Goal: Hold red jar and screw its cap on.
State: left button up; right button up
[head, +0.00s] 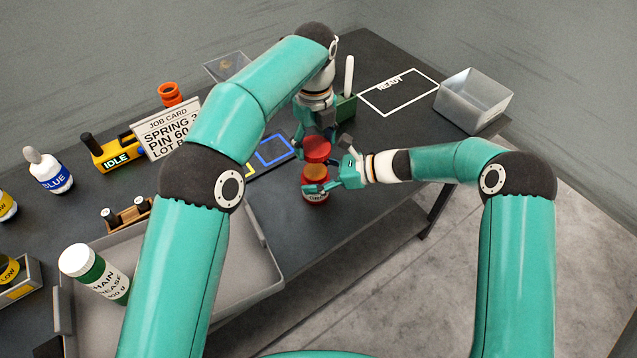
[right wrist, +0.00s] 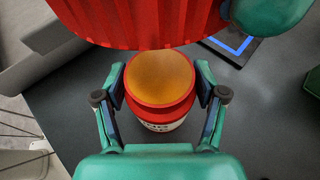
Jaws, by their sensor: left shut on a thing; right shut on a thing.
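The red jar (head: 317,196) has a white label, and its open mouth shows orange contents. It is upright between the fingers of my right gripper (head: 333,184), which is shut on it. In the right wrist view, the jar (right wrist: 160,112) sits between both fingers of the right gripper (right wrist: 160,88). The ribbed red cap (head: 317,149) is above the jar mouth with a gap in the head view. My left gripper (head: 314,135) is shut on the cap from above. In the right wrist view the cap (right wrist: 140,22) hides the far edge of the mouth.
The dark table (head: 400,135) carries a green holder (head: 346,108), a blue-outlined square (head: 274,150), a white READY outline (head: 398,92) and a metal bin (head: 474,99). A grey tray (head: 262,270) with a green-and-white bottle (head: 95,272) and a job card (head: 167,127) are left.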

aim_at(315, 171)
pick_arm(q)
jog(key=shift+f, duration=2.45)
jog(key=shift+f, duration=0.1)
jog(key=shift+f, duration=0.8)
jog(key=shift+f, duration=0.5)
